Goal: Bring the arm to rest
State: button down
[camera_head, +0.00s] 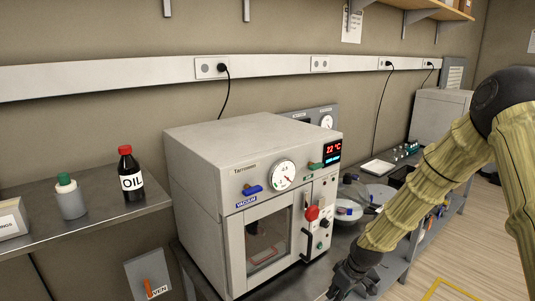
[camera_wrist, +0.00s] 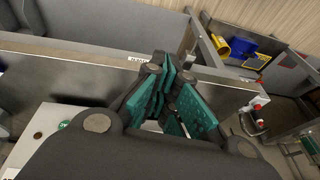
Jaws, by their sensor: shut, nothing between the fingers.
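My arm comes in from the right in the head view, in a pale yellow ribbed sleeve with dark joints. It bends down so that my gripper (camera_head: 350,284) hangs at the bottom edge, in front of the bench and right of the vacuum oven (camera_head: 205,160). The fingertips are partly cut off there. In the wrist view my gripper (camera_wrist: 172,105) shows its teal finger pads close together, shut with nothing held. A grey bench edge (camera_wrist: 80,67) runs behind the fingers in that view.
An oil bottle (camera_head: 131,175) and a green-capped bottle (camera_head: 70,197) stand on the left shelf. Glassware (camera_head: 350,208) and a white tray (camera_head: 377,168) sit on the bench beside the oven. Open wooden floor (camera_head: 478,225) lies at the right.

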jog(key=s+a+f+m, duration=0.1)
jog(key=s+f+m, duration=0.1)
jog(key=s+f, duration=0.95)
jog(key=s+f+m+h, duration=0.1)
jog(key=s+f, duration=0.2)
jog(key=s, duration=0.7)
jog(key=s+d+f+m+g+b, duration=0.1)
jog(key=s+f+m, duration=0.1)
jog(key=s, duration=0.8)
jog(key=s+d+f+m+h+b, duration=0.1)
jog(key=s+f, duration=0.4)
jog(key=s, duration=0.5)
jog(key=shift+m+g+h, duration=0.3)
jog(key=shift+m+g, duration=0.1)
jog(key=shift+m, duration=0.3)
jog(key=shift+f, duration=0.1)
